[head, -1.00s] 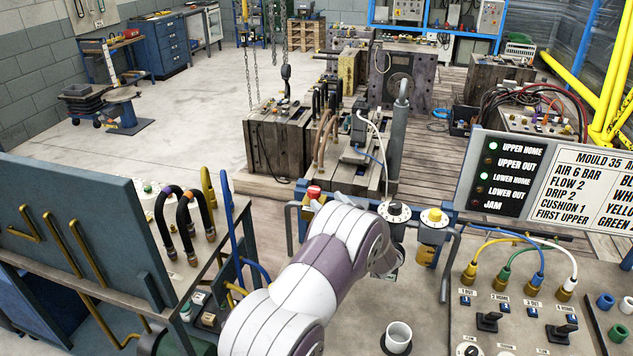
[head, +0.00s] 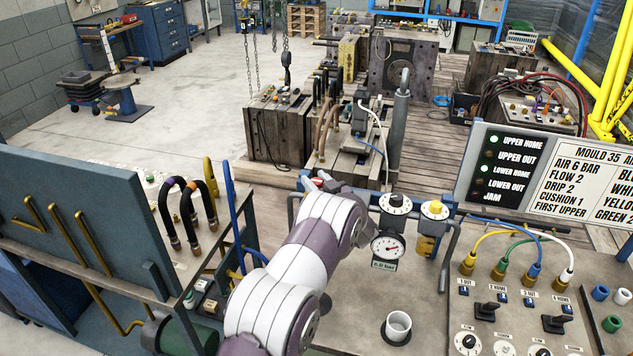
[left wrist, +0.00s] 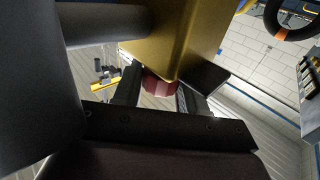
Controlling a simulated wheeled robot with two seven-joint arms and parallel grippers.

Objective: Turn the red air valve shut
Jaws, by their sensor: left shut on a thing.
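The red air valve shows in the head view as a small red piece (head: 318,184) at the left end of the air unit, mostly hidden by my left arm. In the left wrist view its ribbed red knob (left wrist: 160,84) sits under a yellow-brass body (left wrist: 175,40). My left gripper (left wrist: 160,92) has one dark finger on each side of the knob and is shut on it. In the head view my own wrist hides the fingers. A round pressure gauge (head: 388,246) hangs to the right, its red needle visible. My right gripper is not in view.
Two regulators, with a black-and-white knob (head: 395,203) and a yellow knob (head: 434,209), stand right of my wrist. A white cup (head: 398,326) stands on the bench. A lamp panel (head: 500,168) shows UPPER HOME and LOWER HOME lit green. Hoses (head: 188,212) rise at left.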

